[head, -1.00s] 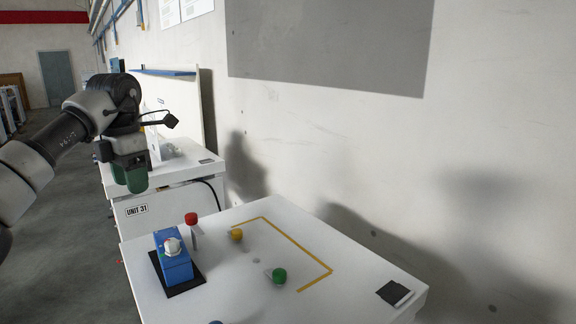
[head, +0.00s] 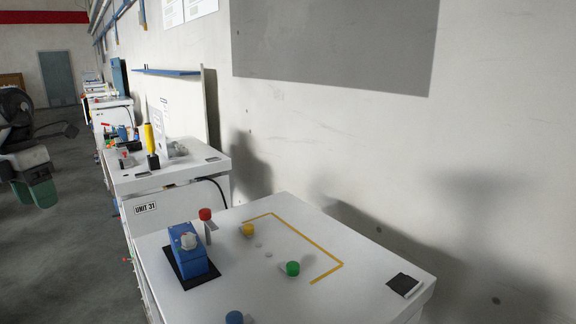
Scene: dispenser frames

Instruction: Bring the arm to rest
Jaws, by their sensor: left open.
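My left arm shows at the left edge of the head view, with its left gripper (head: 36,192) pointing down over the floor. The gripper has green fingertips and is open, with nothing seen between them. It is apart from the tables. My right gripper is not in view.
A white table (head: 330,290) holds a blue dispenser (head: 188,252) on a black pad and small pieces with red (head: 205,214), yellow (head: 249,230), green (head: 292,268) and blue (head: 234,317) caps. Behind it stands the Unit 31 table (head: 130,184). A wall bounds the right; grey floor (head: 75,260) is clear at left.

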